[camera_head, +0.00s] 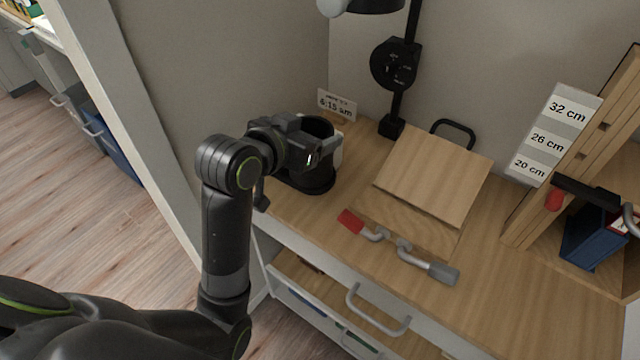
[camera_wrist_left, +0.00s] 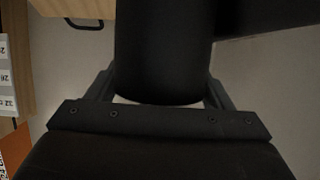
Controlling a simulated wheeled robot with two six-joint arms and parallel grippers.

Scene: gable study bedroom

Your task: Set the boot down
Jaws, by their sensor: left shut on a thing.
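The black boot (camera_head: 318,183) is at the left end of the wooden desk, by the wall. My left gripper (camera_head: 322,153) is shut on its upper part, and the gripper and wrist hide much of it. The boot looks upright, with its lower end at or just above the desk top; I cannot tell whether it touches. In the left wrist view, the boot (camera_wrist_left: 165,50) is a dark rounded shape between the two fingers. My right gripper is not in view.
A tilted wooden board (camera_head: 435,175) stands right of the boot. A red-ended metal tool (camera_head: 405,250) lies before it. A black lamp stand (camera_head: 395,65) rises behind. A small sign (camera_head: 337,104) is near the wall. A rack with a size label (camera_head: 553,135) stands right.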

